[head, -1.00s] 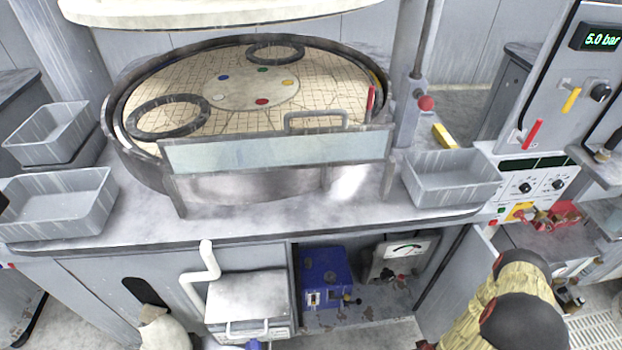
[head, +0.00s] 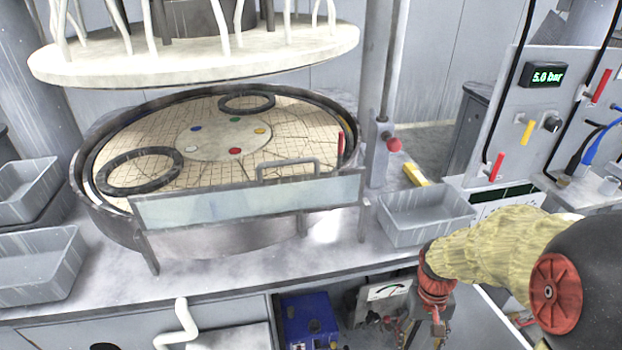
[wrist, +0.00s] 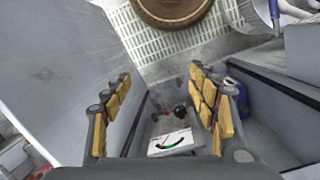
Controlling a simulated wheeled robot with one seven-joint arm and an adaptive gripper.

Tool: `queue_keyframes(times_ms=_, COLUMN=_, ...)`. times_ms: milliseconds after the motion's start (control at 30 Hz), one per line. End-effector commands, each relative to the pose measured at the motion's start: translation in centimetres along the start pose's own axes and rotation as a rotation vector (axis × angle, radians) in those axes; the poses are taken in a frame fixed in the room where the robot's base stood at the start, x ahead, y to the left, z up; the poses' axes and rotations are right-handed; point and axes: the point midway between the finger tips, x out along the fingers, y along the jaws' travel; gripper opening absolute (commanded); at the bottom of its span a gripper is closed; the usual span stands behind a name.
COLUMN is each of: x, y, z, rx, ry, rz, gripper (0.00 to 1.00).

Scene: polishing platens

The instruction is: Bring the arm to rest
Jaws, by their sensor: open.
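My arm (head: 495,250) reaches in from the right side of the head view, in front of the bench. My gripper (head: 428,335) hangs at its end near the bottom edge, in front of the open cabinet; its tips are partly cut off there. In the wrist view my gripper (wrist: 158,100) shows two yellow-padded fingers spread apart, with nothing held between them.
A blue box (head: 308,318) stands beside the gauge in the cabinet. A grey tray (head: 425,232) sits on the bench right of the round platen (head: 225,240). The control panel (head: 540,130) with levers stands at right. A grated floor (wrist: 150,45) shows in the wrist view.

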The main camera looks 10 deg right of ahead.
Motion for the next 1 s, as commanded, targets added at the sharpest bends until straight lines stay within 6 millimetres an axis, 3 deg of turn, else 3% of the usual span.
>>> queue_keyframes(times_ms=33, x=-2.2, y=-1.0, z=0.9, rx=-0.007, ry=0.029, rz=-0.004, gripper=0.59)
queue_keyframes(times_ms=100, x=-4.6, y=-2.3, z=2.3, rx=-0.018, ry=0.063, rz=-0.012, gripper=0.59)
queue_keyframes(times_ms=300, x=-10.7, y=-5.8, z=5.6, rx=-0.082, ry=0.217, rz=-0.044, gripper=0.59)
queue_keyframes(times_ms=633, x=-20.3, y=-9.8, z=8.8, rx=-0.229, ry=0.562, rz=-0.093, gripper=0.59)
queue_keyframes(times_ms=767, x=-21.9, y=-10.7, z=9.7, rx=-0.272, ry=0.621, rz=-0.108, gripper=0.59)
queue_keyframes(times_ms=1000, x=-22.0, y=-11.3, z=9.9, rx=-0.295, ry=0.623, rz=-0.112, gripper=0.59)
